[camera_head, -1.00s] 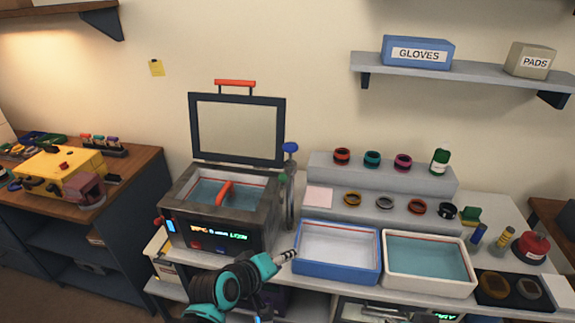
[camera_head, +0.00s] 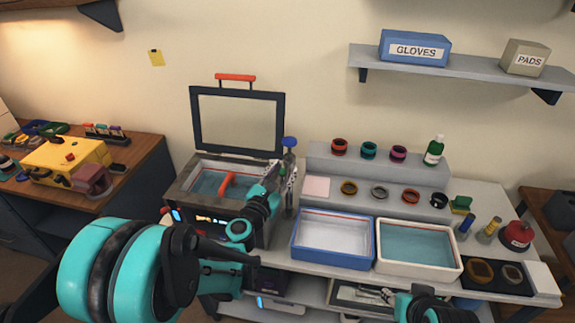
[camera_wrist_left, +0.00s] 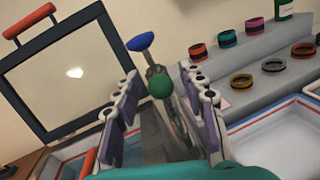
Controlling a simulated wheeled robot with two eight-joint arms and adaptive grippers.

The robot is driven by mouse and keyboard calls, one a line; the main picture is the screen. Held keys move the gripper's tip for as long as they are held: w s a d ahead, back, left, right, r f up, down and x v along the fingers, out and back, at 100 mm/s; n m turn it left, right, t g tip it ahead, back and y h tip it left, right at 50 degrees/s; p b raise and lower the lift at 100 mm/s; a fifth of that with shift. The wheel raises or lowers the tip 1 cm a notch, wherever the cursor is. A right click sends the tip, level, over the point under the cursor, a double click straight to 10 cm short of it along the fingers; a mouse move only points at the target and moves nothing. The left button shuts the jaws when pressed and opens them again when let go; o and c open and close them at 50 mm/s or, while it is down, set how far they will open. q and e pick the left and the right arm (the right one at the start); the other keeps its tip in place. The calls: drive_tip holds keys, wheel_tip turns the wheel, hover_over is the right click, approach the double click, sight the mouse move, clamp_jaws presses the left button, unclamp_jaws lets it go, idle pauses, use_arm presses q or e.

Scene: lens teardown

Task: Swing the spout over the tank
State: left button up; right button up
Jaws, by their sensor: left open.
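The tank (camera_head: 183,190) is a dark box with its framed lid raised and bluish liquid inside; a red handle (camera_head: 226,184) shows in it. The spout's tap stands at the tank's right, with a blue knob (camera_head: 289,142) on top. In the left wrist view the blue knob (camera_wrist_left: 141,41) and a green ball (camera_wrist_left: 160,86) sit above a grey metal spout (camera_wrist_left: 181,118). My left gripper (camera_head: 287,172) is open, its fingers either side of the tap; contact cannot be told. It partly hides the post in the head view.
A blue tray (camera_head: 332,262) and a white tray (camera_head: 418,271) stand to the right of the tap. Coloured rings (camera_head: 369,151) and a green bottle (camera_head: 434,151) sit on a stepped grey rack behind. The raised lid (camera_head: 281,120) stands close behind the tap.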

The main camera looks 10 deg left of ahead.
sight(287, 165)
use_arm(q)
drive_tip(key=shift+w+d, duration=0.2)
drive_tip(key=shift+w, duration=0.7)
drive_tip(key=shift+w+d, duration=0.15)
drive_tip(key=shift+w, duration=0.7)
clamp_jaws()
